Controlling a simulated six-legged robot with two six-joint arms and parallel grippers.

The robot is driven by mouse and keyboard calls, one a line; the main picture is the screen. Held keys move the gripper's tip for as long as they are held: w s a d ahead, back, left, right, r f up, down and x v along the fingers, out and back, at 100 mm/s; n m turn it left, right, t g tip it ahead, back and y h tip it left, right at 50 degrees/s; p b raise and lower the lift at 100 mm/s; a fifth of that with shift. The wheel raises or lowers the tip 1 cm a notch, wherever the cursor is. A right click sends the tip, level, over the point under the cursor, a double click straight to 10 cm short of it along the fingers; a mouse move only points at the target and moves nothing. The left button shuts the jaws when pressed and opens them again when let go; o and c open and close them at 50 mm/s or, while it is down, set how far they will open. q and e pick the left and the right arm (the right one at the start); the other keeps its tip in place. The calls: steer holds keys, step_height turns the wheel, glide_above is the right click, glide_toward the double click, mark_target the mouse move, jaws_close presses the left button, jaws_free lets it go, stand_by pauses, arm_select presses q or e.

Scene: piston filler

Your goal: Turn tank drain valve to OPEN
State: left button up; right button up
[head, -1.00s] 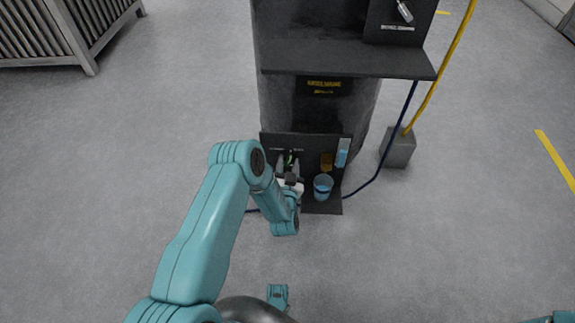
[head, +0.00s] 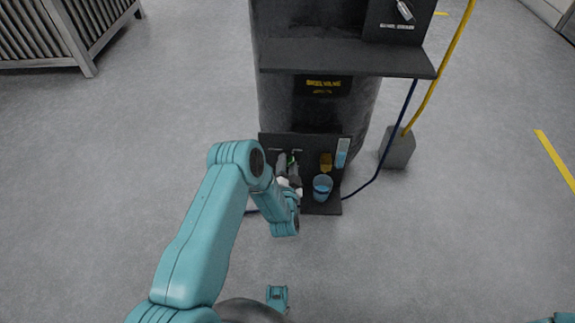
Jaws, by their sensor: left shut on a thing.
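The tank drain valve shows as a small green handle (head: 293,159) on the dark lower panel (head: 312,143) of the machine. My left gripper (head: 289,163) reaches in from the left and is shut on the handle, with its fingers on either side of it. My gripper and wrist hide most of the valve. The small labels above the handle are too small to read. My right gripper does not show; only a bit of teal is at the bottom right edge.
A blue cup (head: 322,186) stands on the low shelf just right of my left gripper. An amber tag (head: 326,162) and a light blue strip (head: 342,153) are on the panel. A dark shelf (head: 345,57) juts out above. A yellow hose (head: 441,75) runs to a grey block (head: 398,149).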

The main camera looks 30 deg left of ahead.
arm_select(q)
steer(key=shift+f, duration=0.1)
steer(key=o, duration=1)
steer(key=shift+s, duration=0.1)
steer(key=p+v, duration=1.6)
steer(key=p, duration=0.3)
steer(key=shift+s+p, duration=0.2)
steer(key=shift+p, duration=0.2)
